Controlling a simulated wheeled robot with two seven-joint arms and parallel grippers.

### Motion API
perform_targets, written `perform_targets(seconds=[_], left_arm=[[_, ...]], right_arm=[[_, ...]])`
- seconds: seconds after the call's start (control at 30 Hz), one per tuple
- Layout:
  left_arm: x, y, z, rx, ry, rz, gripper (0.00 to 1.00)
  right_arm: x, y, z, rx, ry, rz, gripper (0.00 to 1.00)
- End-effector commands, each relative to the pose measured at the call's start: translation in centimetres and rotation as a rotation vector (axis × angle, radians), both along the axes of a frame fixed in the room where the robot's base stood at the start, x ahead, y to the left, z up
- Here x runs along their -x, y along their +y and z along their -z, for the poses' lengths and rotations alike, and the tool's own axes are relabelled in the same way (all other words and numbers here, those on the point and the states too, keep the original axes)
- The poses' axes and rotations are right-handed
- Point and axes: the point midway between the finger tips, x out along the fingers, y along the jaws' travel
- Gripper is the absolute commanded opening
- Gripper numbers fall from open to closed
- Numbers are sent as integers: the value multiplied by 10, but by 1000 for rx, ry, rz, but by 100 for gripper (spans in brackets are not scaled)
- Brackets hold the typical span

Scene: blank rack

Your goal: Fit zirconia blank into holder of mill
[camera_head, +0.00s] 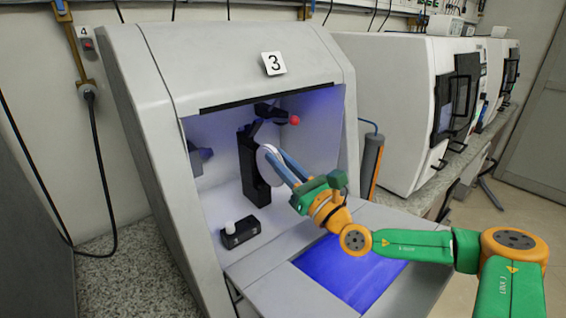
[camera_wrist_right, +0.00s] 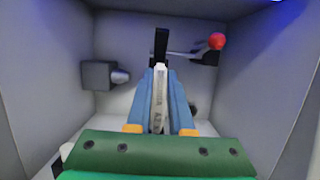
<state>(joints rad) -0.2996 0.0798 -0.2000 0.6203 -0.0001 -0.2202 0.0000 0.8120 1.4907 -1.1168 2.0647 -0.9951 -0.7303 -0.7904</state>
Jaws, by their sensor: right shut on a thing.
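The mill (camera_head: 160,90), marked 3, stands open with a blue-lit chamber. Inside it is the black upright holder (camera_head: 252,165), which also shows in the right wrist view (camera_wrist_right: 161,45). My right gripper (camera_head: 277,160) reaches into the chamber and is shut on the white zirconia blank (camera_head: 266,155). The blank is a thin disc held on edge at the holder. In the right wrist view it shows edge-on (camera_wrist_right: 160,95) between the blue fingers (camera_wrist_right: 160,98). I cannot tell whether it is seated in the holder. My left gripper is not in view.
A lever with a red knob (camera_head: 294,120) sticks out above the holder; the knob also shows in the right wrist view (camera_wrist_right: 217,41). A black block with a white knob (camera_head: 240,232) sits on the chamber floor. A grey spindle (camera_wrist_right: 104,75) juts from the chamber's left side.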

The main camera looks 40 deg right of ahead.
Motion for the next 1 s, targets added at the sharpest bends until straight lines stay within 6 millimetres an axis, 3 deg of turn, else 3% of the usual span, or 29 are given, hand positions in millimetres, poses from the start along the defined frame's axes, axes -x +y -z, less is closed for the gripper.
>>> perform_targets(seconds=[1.0], left_arm=[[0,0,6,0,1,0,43]], right_arm=[[0,0,0,0,-2,0,0]])
